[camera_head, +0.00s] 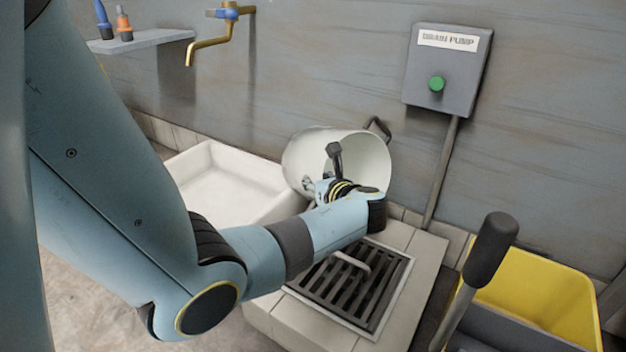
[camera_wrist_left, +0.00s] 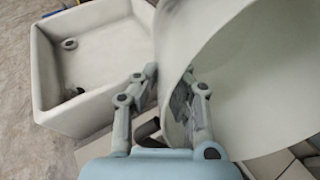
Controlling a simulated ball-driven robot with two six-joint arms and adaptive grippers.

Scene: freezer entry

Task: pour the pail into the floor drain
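The white pail (camera_head: 362,152) is tipped on its side behind the floor drain (camera_head: 318,281), its mouth turned toward the camera and slightly right. The drain has a dark slatted grate with a light bar handle across it. My left gripper (camera_head: 320,178) is at the pail's lower left rim. In the left wrist view, the fingers (camera_wrist_left: 165,95) lie around the wall of the pail (camera_wrist_left: 250,95) and appear closed on it. No contents or stream show. My right gripper is not in view.
A white basin (camera_head: 222,184) stands left of the pail, below a brass tap (camera_head: 210,42). A grey pump box (camera_head: 448,75) with a green button is on the wall, a pole below it. A yellow bucket (camera_head: 545,300) with a dark-gripped lever (camera_head: 490,250) is at right.

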